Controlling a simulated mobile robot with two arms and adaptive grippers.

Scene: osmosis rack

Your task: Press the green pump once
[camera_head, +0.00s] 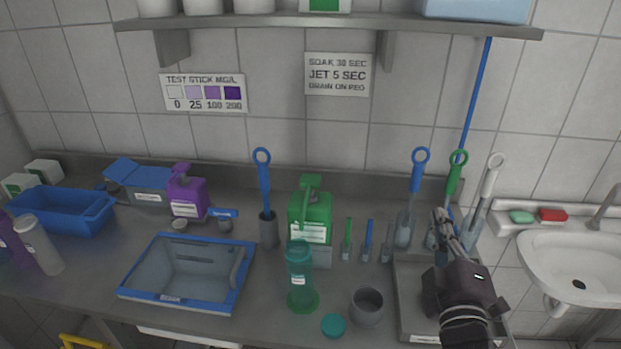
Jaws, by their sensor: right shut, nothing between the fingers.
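The green pump bottle (310,217) stands upright toward the back of the counter, its green pump head (312,182) on top. A teal bottle (299,270) stands in front of it. My right gripper (442,214) is at the right end of the counter, shut and empty. It is well to the right of the green pump and apart from it, close to the upright brushes. My left gripper is not in view.
A purple pump bottle (187,192) stands left of the green one. Small brushes (367,240) stand just right of the green pump. A blue-rimmed tray (245,262) and a grey cup (367,306) are nearer the front. A shelf (330,21) overhangs the back.

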